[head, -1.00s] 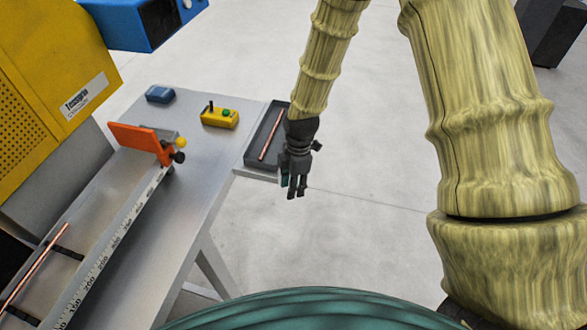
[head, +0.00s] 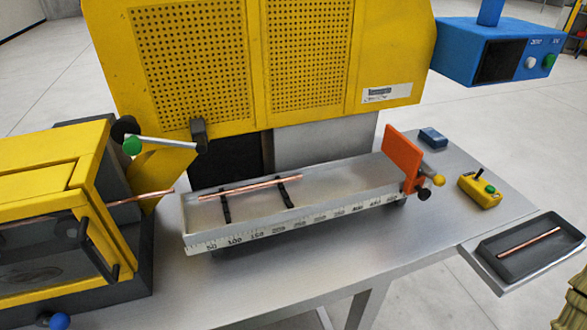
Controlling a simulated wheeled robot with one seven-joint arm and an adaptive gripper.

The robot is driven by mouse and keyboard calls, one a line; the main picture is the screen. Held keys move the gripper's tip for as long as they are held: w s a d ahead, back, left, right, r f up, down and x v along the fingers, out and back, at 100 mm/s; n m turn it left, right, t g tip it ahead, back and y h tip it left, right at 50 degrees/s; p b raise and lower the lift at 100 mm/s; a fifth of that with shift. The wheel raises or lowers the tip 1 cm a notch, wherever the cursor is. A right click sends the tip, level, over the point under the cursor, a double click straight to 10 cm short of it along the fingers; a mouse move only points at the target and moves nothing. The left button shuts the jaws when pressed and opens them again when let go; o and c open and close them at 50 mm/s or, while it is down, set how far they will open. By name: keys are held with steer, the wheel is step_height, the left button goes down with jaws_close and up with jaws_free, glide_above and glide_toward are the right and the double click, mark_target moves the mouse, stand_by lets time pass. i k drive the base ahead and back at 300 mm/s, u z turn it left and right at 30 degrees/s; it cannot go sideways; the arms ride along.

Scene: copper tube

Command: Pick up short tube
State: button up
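A copper tube (head: 250,187) lies across two black supports in the long scaled trough (head: 340,206) in the middle of the bench. Another copper tube (head: 528,242) lies in a dark grey tray at the right; it looks shorter in the picture. A third copper tube (head: 140,197) sticks out of the yellow machine at the left, and its other end is hidden.
The dark tray (head: 492,262) sits on a ledge at the bench's right end. An orange stop plate (head: 402,158) stands at the trough's right end. A yellow control box (head: 480,191) and small blue block (head: 432,137) are beyond it. The yellow machine (head: 40,190) fills the left.

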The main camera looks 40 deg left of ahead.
mark_target(267, 185)
steer(key=u, duration=0.85)
steer(key=k, duration=0.25)
steer(key=u, duration=0.5)
steer(key=i, duration=0.3)
steer(key=z, duration=0.05)
